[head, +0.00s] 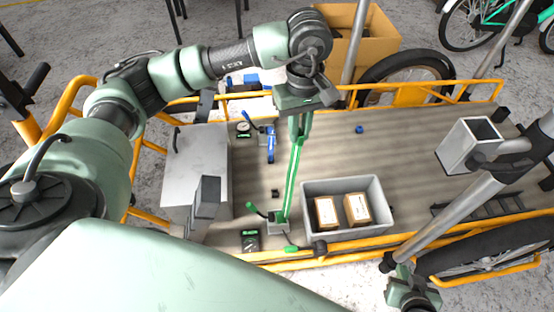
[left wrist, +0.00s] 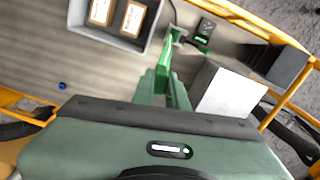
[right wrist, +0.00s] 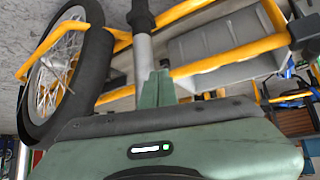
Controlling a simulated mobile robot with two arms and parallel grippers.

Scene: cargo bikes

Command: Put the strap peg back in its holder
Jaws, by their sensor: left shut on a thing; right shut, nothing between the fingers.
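My left gripper (head: 300,122) is above the cargo deck, pointing down and shut on the upper end of a green strap (head: 291,175), which I take to carry the strap peg. The peg itself is hidden between the fingers. The strap runs taut down to a small grey block with green levers (head: 278,224) at the deck's near edge; I cannot tell whether this is the holder. The left wrist view also shows the gripper (left wrist: 165,78) and the strap (left wrist: 168,45). My right gripper (right wrist: 157,90) is shut and empty, outside the near rail beside a wheel.
A grey bin (head: 312,190) with two small boxes stands right of the strap. A light grey box (head: 203,160) is to the left. A blue-handled tool (head: 271,145), a gauge (head: 243,129) and a black-green device (head: 250,240) lie nearby.

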